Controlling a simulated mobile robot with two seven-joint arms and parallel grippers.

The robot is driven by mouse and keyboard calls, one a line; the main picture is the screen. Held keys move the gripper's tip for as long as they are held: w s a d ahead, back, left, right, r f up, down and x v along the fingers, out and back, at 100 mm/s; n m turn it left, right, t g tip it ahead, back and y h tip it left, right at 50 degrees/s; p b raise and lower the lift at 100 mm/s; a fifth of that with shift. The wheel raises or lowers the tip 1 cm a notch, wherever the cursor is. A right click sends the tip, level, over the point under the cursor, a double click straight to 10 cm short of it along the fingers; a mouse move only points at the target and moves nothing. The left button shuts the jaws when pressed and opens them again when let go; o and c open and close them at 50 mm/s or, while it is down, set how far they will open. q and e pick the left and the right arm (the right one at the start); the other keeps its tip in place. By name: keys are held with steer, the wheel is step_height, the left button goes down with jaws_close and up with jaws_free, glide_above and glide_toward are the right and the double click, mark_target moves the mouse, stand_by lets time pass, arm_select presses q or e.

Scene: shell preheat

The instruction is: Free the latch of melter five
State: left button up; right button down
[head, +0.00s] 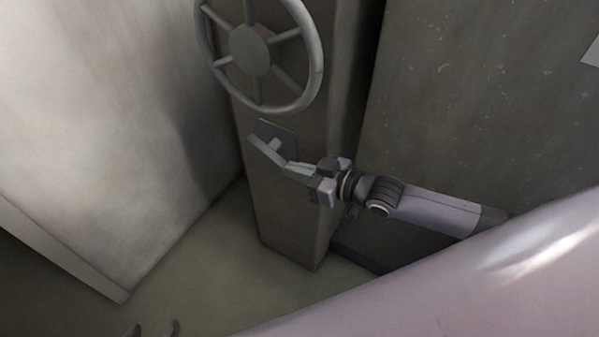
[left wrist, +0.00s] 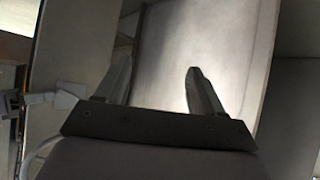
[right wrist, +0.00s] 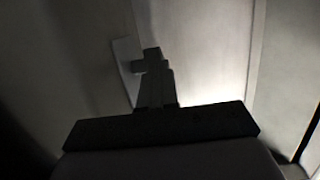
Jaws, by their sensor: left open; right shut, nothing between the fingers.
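The latch is a grey lever (head: 267,153) on a small plate (head: 279,136), on the front of a dark column below a spoked handwheel. My right gripper (head: 293,168) comes in from the right. It is shut and empty, its fingertips at the lever's lower right end; I cannot tell whether they touch. In the right wrist view the dark, shut fingers (right wrist: 156,88) overlap the lever's silhouette, with the pale plate (right wrist: 124,62) behind. My left gripper (head: 154,330) is open and empty; only its fingertips show at the bottom edge. Its spread fingers (left wrist: 160,85) fill the left wrist view's middle.
The handwheel (head: 251,50) stands out from the column (head: 290,225) just above the latch. A pale panel (head: 100,130) stands to the left, a dark speckled wall (head: 480,100) to the right. Floor (head: 195,255) shows clear between the panel and the column.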

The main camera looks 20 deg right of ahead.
arm_select(q)
steer(key=w+d+t+h+b, duration=0.1)
steer(key=w+d+h+b, duration=0.3)
steer(key=d+b, duration=0.6)
steer(key=h+b, duration=0.1)
steer(key=b, duration=0.1)
steer(key=shift+r+t+b, duration=0.25)
steer(key=shift+t+b, duration=0.05)
steer(key=shift+t, duration=0.1)
arm_select(e)
steer(key=w+a+f+t+y, duration=0.2)
steer(key=w+f+t+y, duration=0.1)
steer(key=f, duration=0.4)
steer(key=shift+w+a+t+y, duration=0.25)
steer(key=shift+a+t+y, duration=0.15)
steer(key=shift+t, duration=0.4)
arm_select(q)
steer(key=shift+w+a, duration=0.1)
steer(key=shift+f, duration=0.15)
arm_select(e)
steer(key=shift+f, duration=0.1)
